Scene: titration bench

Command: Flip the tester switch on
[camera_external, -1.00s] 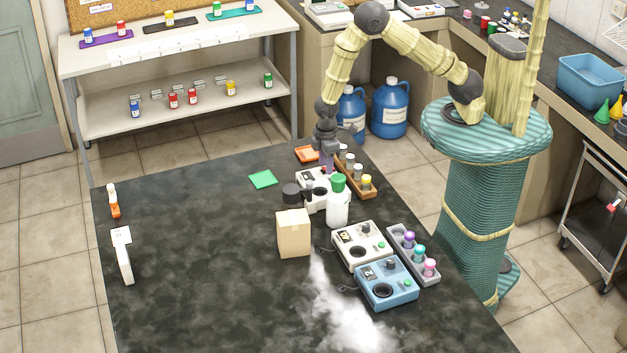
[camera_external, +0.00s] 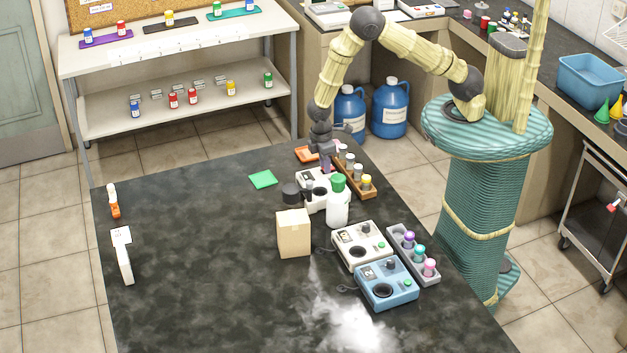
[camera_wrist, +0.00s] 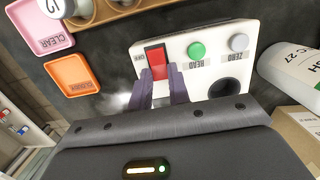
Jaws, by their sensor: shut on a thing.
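The white tester (camera_wrist: 210,50) under my gripper has a red rocker switch (camera_wrist: 156,62) in a dark frame, a green READ button (camera_wrist: 196,49) and a grey ZERO button (camera_wrist: 238,43). In the wrist view my gripper (camera_wrist: 162,82) has its two purple fingers close together at the near end of the red switch, shut on it. Which way the switch is tipped I cannot tell. In the outside view this tester (camera_external: 307,181) stands at the back of the dark table, partly hidden, with my gripper (camera_external: 325,165) pointing down onto it.
A white bottle with a green cap (camera_external: 338,207) and a cardboard box (camera_external: 293,235) stand close in front of the tester. A vial rack (camera_external: 354,179) is beside it. The table's left is mostly clear.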

